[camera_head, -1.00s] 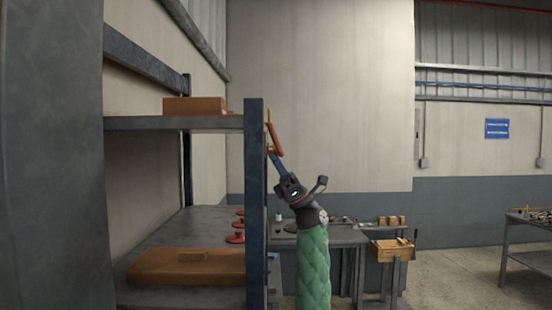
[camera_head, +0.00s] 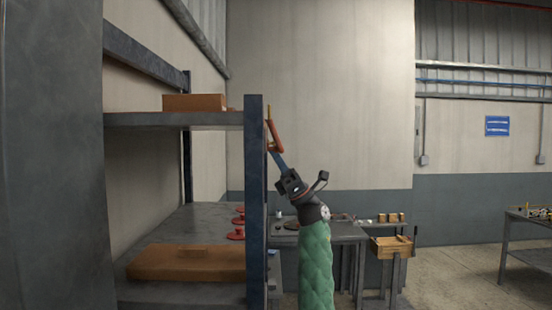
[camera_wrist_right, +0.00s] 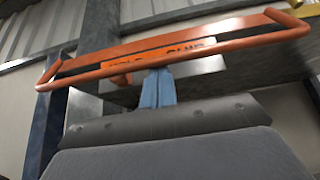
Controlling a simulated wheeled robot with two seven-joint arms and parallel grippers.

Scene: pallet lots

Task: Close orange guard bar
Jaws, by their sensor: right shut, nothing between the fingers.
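The orange guard bar (camera_wrist_right: 190,45) spans the upper part of the right wrist view, with a bent rod in front of a flat lettered strip. In the head view it is a short, steep orange piece (camera_head: 275,136) beside the shelf's front post. My right gripper (camera_head: 274,155) has its blue fingers together just below the bar. In the wrist view the fingertips (camera_wrist_right: 158,74) overlap the lower edge of the bar's middle; I cannot tell whether they touch it. The fingers hold nothing. My left gripper is not in view.
The grey rack post (camera_head: 255,200) stands directly left of my right gripper. The rack's upper shelf (camera_head: 160,122) carries a brown box (camera_head: 194,103). Red round-based items (camera_head: 236,234) and a large brown box (camera_head: 190,264) are lower down. A wooden crate (camera_head: 388,248) stands right; the floor beyond it is open.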

